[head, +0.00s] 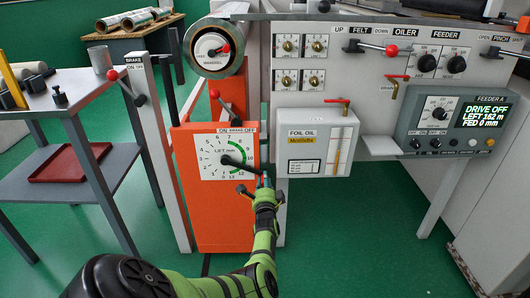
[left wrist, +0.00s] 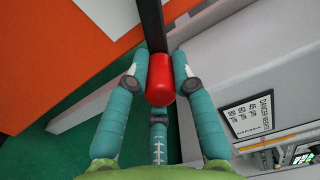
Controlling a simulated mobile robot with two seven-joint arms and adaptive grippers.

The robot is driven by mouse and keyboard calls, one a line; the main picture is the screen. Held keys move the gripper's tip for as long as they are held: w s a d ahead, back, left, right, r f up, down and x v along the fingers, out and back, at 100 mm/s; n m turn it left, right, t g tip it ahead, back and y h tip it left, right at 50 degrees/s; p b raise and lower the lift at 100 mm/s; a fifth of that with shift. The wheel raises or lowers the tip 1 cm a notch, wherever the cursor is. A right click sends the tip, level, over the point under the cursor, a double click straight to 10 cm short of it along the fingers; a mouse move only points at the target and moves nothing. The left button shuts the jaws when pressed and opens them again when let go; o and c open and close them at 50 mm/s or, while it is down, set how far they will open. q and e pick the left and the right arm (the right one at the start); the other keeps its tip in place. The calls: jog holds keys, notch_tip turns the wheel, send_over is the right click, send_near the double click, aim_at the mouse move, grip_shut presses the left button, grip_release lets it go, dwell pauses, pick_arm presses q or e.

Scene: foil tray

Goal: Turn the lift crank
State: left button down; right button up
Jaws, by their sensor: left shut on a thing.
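The lift crank is a dark arm (head: 240,166) in front of the white LIFT mm dial (head: 208,165) on the orange cabinet. It slants down to the right toward my left gripper (head: 265,182). In the left wrist view, the red knob (left wrist: 160,92) sits at the end of the dark crank arm (left wrist: 152,30). The teal fingers of my left gripper (left wrist: 160,75) are shut around this knob. In the head view the knob is mostly hidden by the gripper. My right gripper is not in view.
A red-knobbed brake lever (head: 220,105) stands above the dial. The FOIL OIL box (head: 316,145) is close to the right of the gripper. Another red-knobbed lever (head: 139,98) rises at left, beside a grey table (head: 85,95) with a red tray (head: 70,163).

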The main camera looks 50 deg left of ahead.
pick_arm(q)
jog(key=c, duration=1)
grip_release()
jog(key=shift+s+f, duration=0.25)
jog(key=shift+f, duration=0.2)
jog(key=shift+c, duration=0.2)
jog(key=shift+a+r, duration=0.1)
jog(key=shift+r, duration=0.1)
jog(key=v, duration=0.7)
jog(key=shift+d, duration=0.25)
jog(key=shift+s, duration=0.1)
